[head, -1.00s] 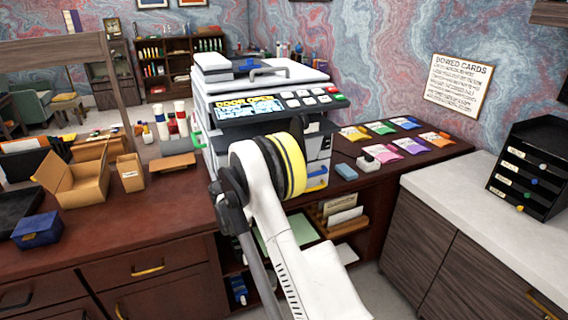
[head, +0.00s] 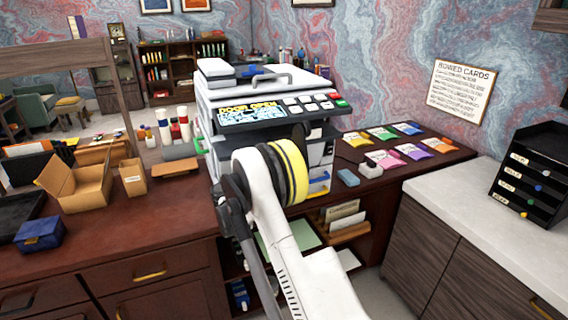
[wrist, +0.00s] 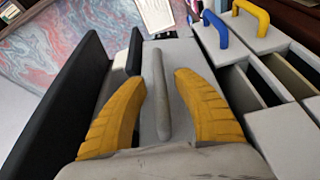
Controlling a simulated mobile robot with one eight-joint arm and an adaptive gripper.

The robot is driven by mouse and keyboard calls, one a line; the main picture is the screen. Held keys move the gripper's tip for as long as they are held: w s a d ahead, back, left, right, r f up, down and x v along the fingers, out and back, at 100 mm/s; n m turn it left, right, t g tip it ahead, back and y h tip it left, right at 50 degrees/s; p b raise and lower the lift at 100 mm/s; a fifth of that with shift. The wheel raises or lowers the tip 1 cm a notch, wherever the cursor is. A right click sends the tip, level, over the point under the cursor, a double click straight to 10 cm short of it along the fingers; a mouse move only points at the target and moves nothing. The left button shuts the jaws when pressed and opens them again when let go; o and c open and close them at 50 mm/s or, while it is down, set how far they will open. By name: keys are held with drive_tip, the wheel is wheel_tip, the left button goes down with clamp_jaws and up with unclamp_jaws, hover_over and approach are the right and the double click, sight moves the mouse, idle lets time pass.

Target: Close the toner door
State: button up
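The printer (head: 262,95) stands on the desk with its display (head: 252,113) reading "DOOR OPEN". My arm covers much of its front in the head view, and my gripper is hidden there. In the wrist view my gripper (wrist: 160,100) is open, its two yellow fingers apart. A long grey bar (wrist: 160,92) on a light grey panel (wrist: 178,60), seemingly the toner door, lies between the fingers with gaps on both sides. To the right are grey cartridge-like blocks with a blue handle (wrist: 216,28) and a yellow handle (wrist: 251,16), beside dark open slots.
A black panel (wrist: 68,100) runs close along the left finger. Colored packets (head: 384,158) and a blue block (head: 348,177) lie on the desk right of the printer. Open cardboard boxes (head: 84,188) stand to the left.

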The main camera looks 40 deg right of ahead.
drive_tip(key=s+a, duration=0.2)
drive_tip(key=a, duration=1)
drive_tip(key=shift+f, duration=0.35)
drive_tip(key=a+f+b, duration=0.3)
drive_tip(key=a+b, duration=0.1)
drive_tip(key=a, duration=0.8)
drive_tip(key=shift+s+f, duration=0.2)
drive_tip(key=shift+s, duration=0.05)
drive_tip(key=shift+c, duration=0.4)
